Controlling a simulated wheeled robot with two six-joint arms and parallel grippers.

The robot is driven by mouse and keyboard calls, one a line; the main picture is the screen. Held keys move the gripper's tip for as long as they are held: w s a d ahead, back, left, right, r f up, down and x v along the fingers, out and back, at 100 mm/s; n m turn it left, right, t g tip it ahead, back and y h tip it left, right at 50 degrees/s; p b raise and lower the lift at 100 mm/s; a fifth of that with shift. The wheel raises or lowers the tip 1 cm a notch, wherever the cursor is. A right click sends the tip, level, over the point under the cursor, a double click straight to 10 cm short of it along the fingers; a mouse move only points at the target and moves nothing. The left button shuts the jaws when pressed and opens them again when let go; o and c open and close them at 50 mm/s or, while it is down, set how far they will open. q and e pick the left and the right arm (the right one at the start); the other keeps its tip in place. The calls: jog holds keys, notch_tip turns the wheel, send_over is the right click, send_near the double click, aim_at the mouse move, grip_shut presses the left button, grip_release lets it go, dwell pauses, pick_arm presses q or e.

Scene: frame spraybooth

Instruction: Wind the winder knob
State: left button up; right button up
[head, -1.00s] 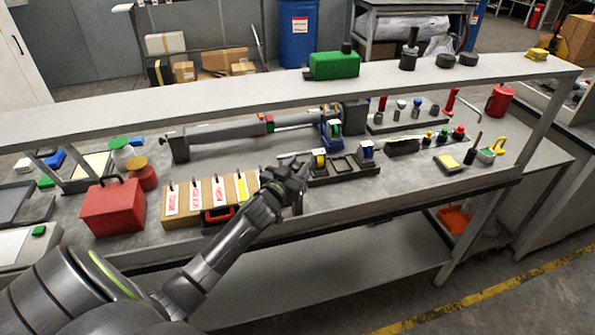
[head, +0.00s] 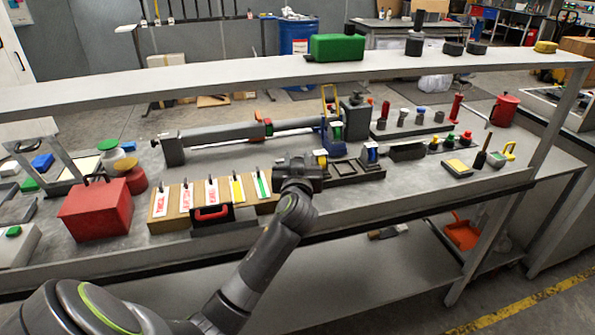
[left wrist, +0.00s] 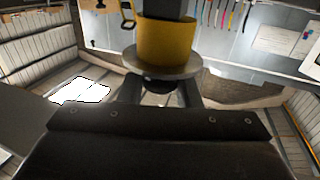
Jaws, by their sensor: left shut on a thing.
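The winder is a low dark frame (head: 345,180) on the bench, with a yellow drum (head: 321,160) at its left end and a blue-and-white part (head: 371,153) at its right. My left gripper (head: 312,170) is at the drum's left end; the arm hides its fingertips in the head view. In the left wrist view, the yellow drum (left wrist: 167,42) ends in a grey disc (left wrist: 160,65). A small dark knob (left wrist: 161,84) sits below the disc, between the fingers (left wrist: 160,92), which are shut on it. My right gripper is not in view.
A wooden block with label cards (head: 168,222) and a red-handled case (head: 225,222) stand left of the gripper. A red box (head: 95,210) is further left. A grey cylinder assembly (head: 220,135) lies behind. A shelf (head: 240,83) spans above the bench.

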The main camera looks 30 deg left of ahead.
pick_arm(q)
jog(key=n+g+y+b, duration=0.4)
jog(key=b, duration=0.1)
jog(key=n+g+y+b, duration=0.2)
jog(key=b, duration=0.1)
jog(key=shift+f+g, duration=0.25)
jog(key=shift+g, duration=0.15)
jog(key=shift+r+n+g+y+b, duration=0.2)
jog(key=shift+n+g+y+b, duration=0.6)
jog(key=shift+n+g+b, duration=0.6)
jog(key=shift+m+g, duration=0.3)
jog(key=shift+g, duration=0.1)
jog(key=o, duration=0.9)
jog(key=shift+d, duration=0.1)
